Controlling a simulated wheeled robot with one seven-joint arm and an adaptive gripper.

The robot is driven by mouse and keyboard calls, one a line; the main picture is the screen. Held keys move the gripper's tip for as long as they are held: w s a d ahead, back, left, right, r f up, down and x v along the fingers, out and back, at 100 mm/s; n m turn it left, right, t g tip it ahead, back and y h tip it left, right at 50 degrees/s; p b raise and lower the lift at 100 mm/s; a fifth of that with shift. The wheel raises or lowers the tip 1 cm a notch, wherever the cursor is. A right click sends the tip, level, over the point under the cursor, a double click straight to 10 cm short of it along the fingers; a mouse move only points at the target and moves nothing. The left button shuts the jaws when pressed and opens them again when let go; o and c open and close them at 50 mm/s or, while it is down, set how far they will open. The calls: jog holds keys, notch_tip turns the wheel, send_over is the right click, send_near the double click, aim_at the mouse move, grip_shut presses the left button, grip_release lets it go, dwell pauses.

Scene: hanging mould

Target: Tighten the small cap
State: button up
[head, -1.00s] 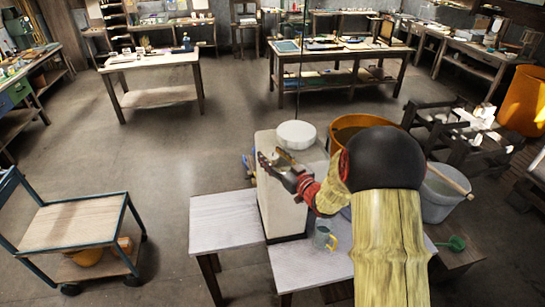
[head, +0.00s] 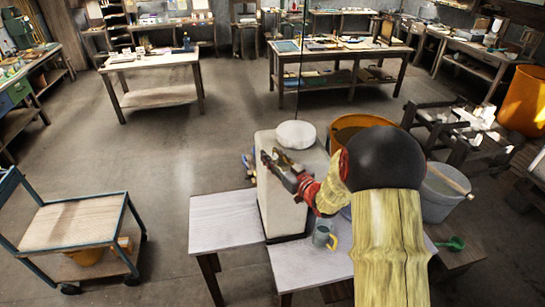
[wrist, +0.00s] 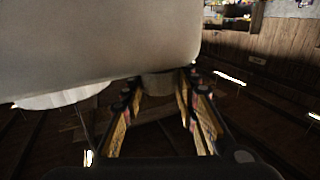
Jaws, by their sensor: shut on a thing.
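The pale, tall mould (head: 276,205) hangs upright from a thin dark line, just above or at the pale table. A wide round white cap (head: 295,134) is on its top; part of a white round shape, likely this cap, shows in the wrist view (wrist: 62,97). My gripper (head: 273,157) is at the mould's upper part, below the wide cap. In the wrist view, my gripper (wrist: 158,92) is shut on the small cap (wrist: 159,86), a short pale cylinder against the mould's edge. My gripper hides the small cap in the head view.
A grey-green mug (head: 322,237) stands on the pale table (head: 228,222) right of the mould. An orange tub (head: 343,122) and a grey bucket (head: 440,200) are behind and right. A trolley (head: 72,220) stands left, with open floor between.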

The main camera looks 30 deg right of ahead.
jog(key=shift+a+f+m+h+b, duration=0.1)
jog(key=shift+m+h+b, duration=0.2)
jog(key=shift+h+b, duration=0.3)
jog(key=shift+m+h+b, duration=0.5)
jog(key=shift+h+b, duration=0.2)
jog(key=shift+b, duration=0.3)
jog(key=m+h+b, duration=0.1)
jog(key=h+b, duration=0.1)
jog(key=m+h+b, duration=0.1)
jog(key=h+b, duration=0.1)
jog(key=shift+a+f+m, duration=0.1)
jog(key=shift+f+m, duration=0.05)
jog(key=shift+m, duration=0.25)
jog(key=m+g+h+b, duration=0.1)
jog(key=m+g+h, duration=0.1)
jog(key=h, duration=0.2)
jog(key=shift+w+m+b, duration=0.1)
jog(key=shift+m+b, duration=0.3)
jog(key=m+g+h, duration=0.2)
jog(key=h+p, duration=0.1)
jog(key=h, duration=0.1)
jog(key=shift+r+m+g, duration=0.25)
jog(key=shift+m+g, duration=0.15)
jog(key=shift+m+g+h+p, duration=1.15)
jog(key=shift+m+g+h, duration=0.6)
jog(key=shift+g, duration=0.35)
jog(key=shift+d, duration=0.2)
jog(key=o, duration=1.1)
jog(key=shift+o, duration=0.3)
